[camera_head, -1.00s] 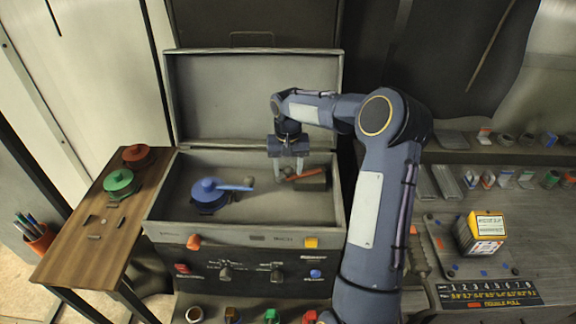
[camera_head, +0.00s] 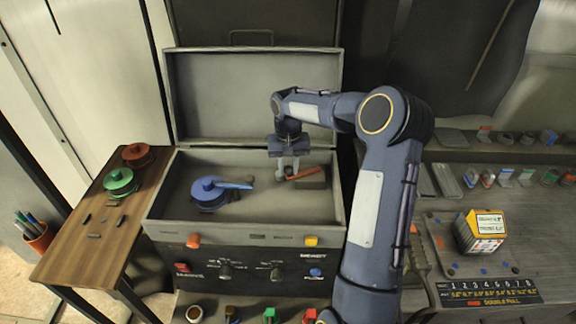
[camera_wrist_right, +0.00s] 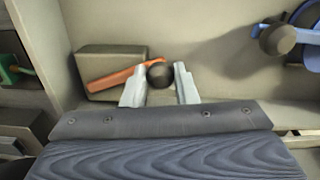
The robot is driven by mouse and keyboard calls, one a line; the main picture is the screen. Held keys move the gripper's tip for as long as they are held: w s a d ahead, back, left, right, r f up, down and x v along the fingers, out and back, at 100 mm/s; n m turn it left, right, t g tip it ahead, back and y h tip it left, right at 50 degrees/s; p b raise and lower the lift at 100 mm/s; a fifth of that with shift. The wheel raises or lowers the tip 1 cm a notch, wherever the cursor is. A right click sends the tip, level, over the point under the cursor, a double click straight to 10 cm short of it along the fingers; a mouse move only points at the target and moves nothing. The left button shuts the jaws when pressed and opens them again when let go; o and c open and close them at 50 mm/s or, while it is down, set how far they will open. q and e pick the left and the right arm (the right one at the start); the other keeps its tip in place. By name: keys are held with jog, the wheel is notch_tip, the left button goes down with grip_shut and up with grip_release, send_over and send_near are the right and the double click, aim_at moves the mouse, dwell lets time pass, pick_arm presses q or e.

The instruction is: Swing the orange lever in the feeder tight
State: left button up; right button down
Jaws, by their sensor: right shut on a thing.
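The orange lever (camera_head: 304,173) sits in the right half of the open grey feeder case (camera_head: 161,217), beside a grey block (camera_head: 311,183). My right gripper (camera_head: 287,178) reaches down into the case at the lever's left end. In the right wrist view, the orange lever (camera_wrist_right: 113,79) ends in a dark ball knob (camera_wrist_right: 159,74). The fingers of my right gripper (camera_wrist_right: 160,90) are shut on this knob, one on each side. My left gripper is not in view.
A blue disc with a blue lever (camera_head: 207,189) stands in the left half of the case. The raised lid (camera_head: 250,95) is behind. A wooden side table (camera_head: 75,247) with red and green discs stands left; a cluttered bench (camera_head: 500,205) is right.

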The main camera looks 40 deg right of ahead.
jog(key=s+n, duration=0.1)
jog(key=s+n+b, duration=0.1)
jog(key=n, duration=0.1)
jog(key=shift+s+a, duration=0.15)
jog(key=shift+s, duration=0.1)
jog(key=s+n, duration=0.1)
jog(key=n, duration=0.1)
jog(key=s+n, duration=0.1)
jog(key=n, duration=0.1)
jog(key=shift+s+d, duration=0.25)
jog(key=shift+s, duration=0.1)
jog(key=s+n, duration=0.1)
jog(key=s+d+n, duration=0.1)
jog(key=n, duration=0.1)
jog(key=shift+s+d+r, duration=0.1)
jog(key=shift+s+d, duration=0.05)
jog(key=shift+s+d+n, duration=0.4)
jog(key=shift+n, duration=0.5)
jog(key=shift+s+d+n, duration=0.35)
jog(key=shift+n, duration=0.55)
jog(key=c, duration=1.1)
grip_release()
jog(key=shift+c, duration=0.2)
